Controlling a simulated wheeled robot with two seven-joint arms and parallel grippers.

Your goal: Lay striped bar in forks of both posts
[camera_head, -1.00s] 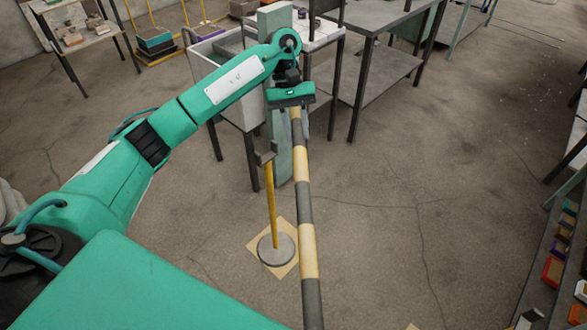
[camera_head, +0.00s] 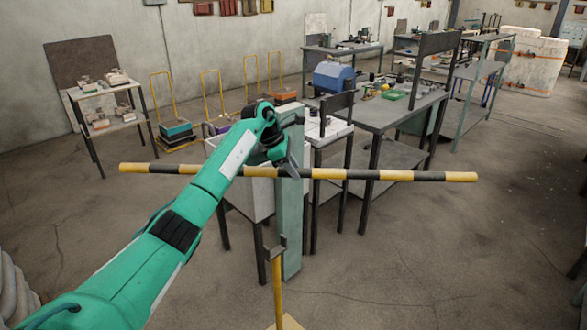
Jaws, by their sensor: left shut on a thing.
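The black-and-yellow striped bar (camera_head: 400,175) runs almost level across the middle of the head view, with both ends free in the air. My left gripper (camera_head: 291,168) is shut on it near its middle and partly hides it there. One yellow post (camera_head: 278,290) stands below, with a dark grey fork (camera_head: 276,248) on its top. The bar is above this fork and apart from it in the picture. I see no second post. My right gripper is not in view.
A pale green square column (camera_head: 291,225) stands just behind the post. Behind it are a white-topped stand (camera_head: 328,131) and a long grey workbench (camera_head: 385,112). A small shelf table (camera_head: 103,95) is at the left. The floor at lower right is clear.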

